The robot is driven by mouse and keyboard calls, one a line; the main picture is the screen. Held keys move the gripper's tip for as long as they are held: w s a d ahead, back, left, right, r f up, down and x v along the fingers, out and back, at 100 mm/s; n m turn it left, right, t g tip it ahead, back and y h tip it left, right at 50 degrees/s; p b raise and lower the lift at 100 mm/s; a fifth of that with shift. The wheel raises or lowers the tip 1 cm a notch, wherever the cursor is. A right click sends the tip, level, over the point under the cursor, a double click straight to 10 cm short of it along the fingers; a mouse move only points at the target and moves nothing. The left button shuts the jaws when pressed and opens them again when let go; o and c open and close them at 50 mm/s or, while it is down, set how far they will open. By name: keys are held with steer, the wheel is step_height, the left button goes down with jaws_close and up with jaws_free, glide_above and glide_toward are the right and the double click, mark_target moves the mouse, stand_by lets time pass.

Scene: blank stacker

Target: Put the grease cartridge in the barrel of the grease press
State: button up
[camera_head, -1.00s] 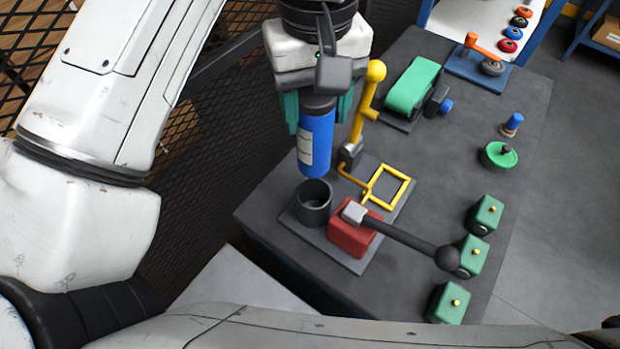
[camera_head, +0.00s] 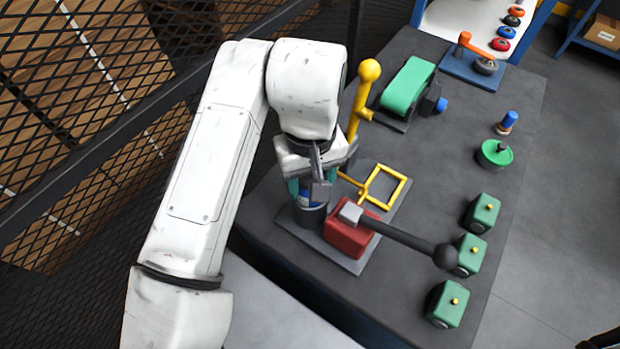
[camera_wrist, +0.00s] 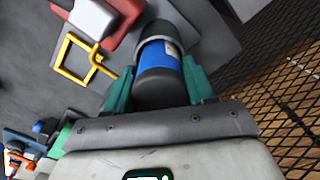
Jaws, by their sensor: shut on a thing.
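The blue grease cartridge (camera_wrist: 158,60) with a dark end cap is between the green fingers of my gripper (camera_wrist: 158,88) in the wrist view. My gripper is shut on it. Its far end reaches into the dark round barrel (camera_wrist: 160,28) of the grease press. In the head view my gripper (camera_head: 312,190) stands upright over the barrel (camera_head: 308,215), and only a strip of the blue cartridge (camera_head: 306,198) shows between them. The cartridge looks upright and in line with the barrel. How deep it sits is hidden.
The press's red block (camera_head: 348,238) with a black lever (camera_head: 405,238) is right beside the barrel. A yellow post (camera_head: 362,100) and yellow frame (camera_head: 384,187) stand behind. Several green blocks (camera_head: 482,213) line the table's right side. A mesh fence (camera_head: 90,120) is at left.

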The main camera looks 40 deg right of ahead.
steer(key=shift+f, duration=0.4)
steer(key=o, duration=1.4)
steer(key=shift+f, duration=0.15)
step_height(320, 180, up, 12)
steer(key=shift+r, duration=0.2)
